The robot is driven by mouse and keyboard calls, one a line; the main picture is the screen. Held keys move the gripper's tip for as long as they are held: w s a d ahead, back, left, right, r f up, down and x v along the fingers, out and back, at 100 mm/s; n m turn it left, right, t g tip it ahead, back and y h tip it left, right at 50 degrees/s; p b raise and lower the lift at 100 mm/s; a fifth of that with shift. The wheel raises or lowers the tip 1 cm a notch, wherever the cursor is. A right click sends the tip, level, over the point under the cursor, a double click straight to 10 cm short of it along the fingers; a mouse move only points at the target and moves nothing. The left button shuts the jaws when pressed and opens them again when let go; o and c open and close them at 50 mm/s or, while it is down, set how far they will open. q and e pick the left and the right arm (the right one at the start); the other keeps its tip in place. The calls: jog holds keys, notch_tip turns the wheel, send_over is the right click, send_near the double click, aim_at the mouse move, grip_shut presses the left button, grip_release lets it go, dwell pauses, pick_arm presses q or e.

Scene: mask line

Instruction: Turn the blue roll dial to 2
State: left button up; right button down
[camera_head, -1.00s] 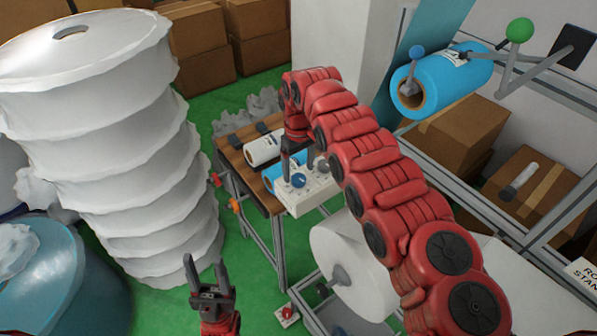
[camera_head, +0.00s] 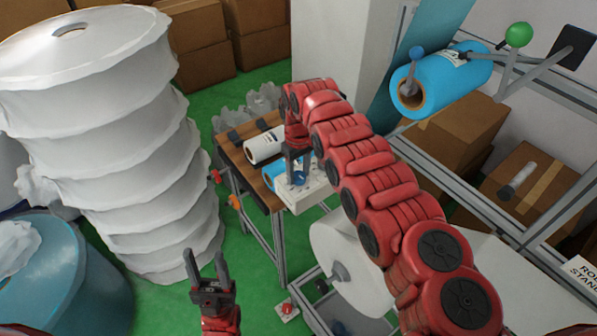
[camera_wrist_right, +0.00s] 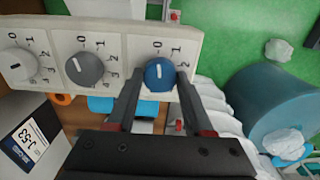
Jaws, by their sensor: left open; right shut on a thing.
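The blue dial (camera_wrist_right: 159,74) is the right-hand one of three dials on a white control panel (camera_wrist_right: 120,45) in the right wrist view. Its white mark points roughly up, near the 0; a 1 shows to its right. My right gripper (camera_wrist_right: 159,82) is shut on the blue dial, one finger on each side. In the head view the right gripper (camera_head: 299,175) reaches down onto the white panel (camera_head: 312,193), with the dial partly hidden between its fingers. My left gripper (camera_head: 207,268) is open and empty, away from the panel.
A grey dial (camera_wrist_right: 84,68) and a white dial (camera_wrist_right: 18,66) sit left of the blue one. A wooden table (camera_head: 238,160) holds rolls beside the panel. A white roll (camera_head: 350,265) stands below it. A tall white stack (camera_head: 95,130) rises at the left.

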jog(key=shift+w+f+m+b, duration=0.1)
jog(key=shift+f+m+b, duration=0.05)
jog(key=shift+m+b, duration=0.95)
jog(key=m+b, duration=0.7)
jog(key=shift+f+b, duration=0.1)
jog(key=shift+b, duration=0.3)
jog(key=m+b, duration=0.2)
jog(key=m, duration=0.1)
jog(key=shift+a+m, duration=0.1)
jog(key=shift+m, duration=0.2)
jog(key=shift+r+m+b, duration=0.2)
jog(key=shift+m+b, duration=0.45)
jog(key=shift+m, duration=0.85)
jog(key=shift+r, duration=0.1)
jog(key=shift+c, duration=1.5)
grip_release()
